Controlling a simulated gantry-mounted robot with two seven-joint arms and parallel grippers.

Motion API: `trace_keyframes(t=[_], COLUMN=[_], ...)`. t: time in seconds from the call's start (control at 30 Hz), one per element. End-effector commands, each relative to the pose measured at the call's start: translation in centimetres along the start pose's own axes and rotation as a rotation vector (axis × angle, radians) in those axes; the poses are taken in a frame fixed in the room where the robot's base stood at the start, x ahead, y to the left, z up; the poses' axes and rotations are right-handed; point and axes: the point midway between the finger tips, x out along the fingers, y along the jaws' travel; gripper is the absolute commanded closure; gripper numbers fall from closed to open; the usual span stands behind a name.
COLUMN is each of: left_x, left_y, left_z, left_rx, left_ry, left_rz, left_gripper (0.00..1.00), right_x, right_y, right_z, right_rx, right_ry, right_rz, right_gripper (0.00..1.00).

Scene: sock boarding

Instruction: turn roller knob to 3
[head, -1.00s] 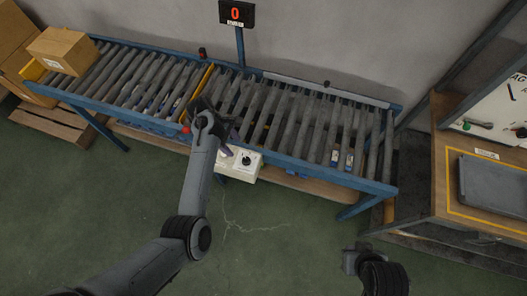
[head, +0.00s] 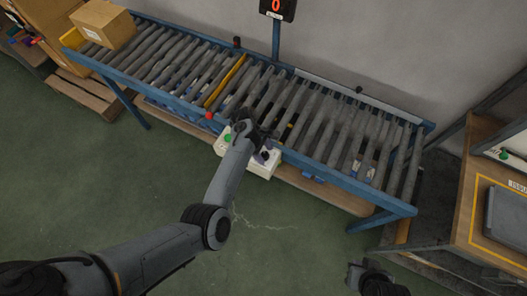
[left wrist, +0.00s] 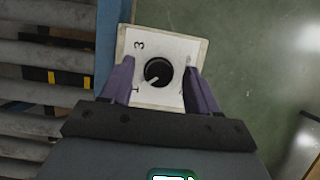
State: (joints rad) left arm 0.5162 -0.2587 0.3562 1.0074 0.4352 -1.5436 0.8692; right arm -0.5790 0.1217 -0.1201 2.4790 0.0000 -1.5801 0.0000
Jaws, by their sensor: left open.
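The roller knob (left wrist: 158,72) is a round black dial on a white control box (head: 254,168) at the conveyor's front edge. In the left wrist view its pale pointer aims down-left, toward the mark 1. The mark 3 is at the upper left of the panel (left wrist: 177,45). My left gripper (left wrist: 158,67) is open, with one purple finger on each side of the knob. I see gaps between the fingers and the knob. In the head view the left gripper (head: 262,152) is over the box and largely covers the knob. My right gripper (head: 356,273) is low, away from the box; its jaws are unclear.
The roller conveyor (head: 330,139) runs behind the box, with a cardboard box (head: 103,25) at its left end. A red button (head: 209,115) and a green button (head: 227,139) are near the left gripper. A display (head: 277,8) reads 0. The green floor in front is open.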

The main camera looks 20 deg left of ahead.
Motion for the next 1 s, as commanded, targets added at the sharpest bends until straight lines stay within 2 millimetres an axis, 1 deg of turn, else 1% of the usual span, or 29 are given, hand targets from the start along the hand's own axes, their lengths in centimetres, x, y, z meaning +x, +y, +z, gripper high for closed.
trace_keyframes(t=[0.2, 0.37, 0.5, 0.57, 0.83, 1.0], left_x=[-0.02, -0.02, -0.03, -0.03, -0.11, -0.21], left_y=[0.01, 0.01, 0.01, 0.01, 0.03, 0.1], left_z=[0.0, -0.01, -0.02, -0.03, -0.05, -0.04], left_rx=[0.0, 0.0, 0.0, 0.0, 0.023, 0.091], left_ry=[0.0, 0.0, 0.0, 0.0, 0.001, 0.002], left_rz=[0.0, 0.0, 0.0, 0.0, -0.01, -0.039], left_gripper=[0.4, 0.64, 0.86, 0.93, 0.93, 0.93], right_x=[-0.03, -0.04, -0.05, -0.05, -0.26, -0.7], right_y=[-0.09, -0.12, -0.12, -0.12, -0.06, 0.06], right_z=[-0.03, -0.04, -0.03, -0.03, -0.07, -0.16], right_rx=[0.004, 0.005, 0.005, 0.005, 0.003, -0.002], right_ry=[0.001, 0.001, 0.001, 0.001, 0.001, 0.0], right_rz=[-0.003, -0.004, -0.004, -0.004, -0.002, 0.001], right_gripper=[1.0, 1.0, 1.0, 1.0, 1.0, 1.0])
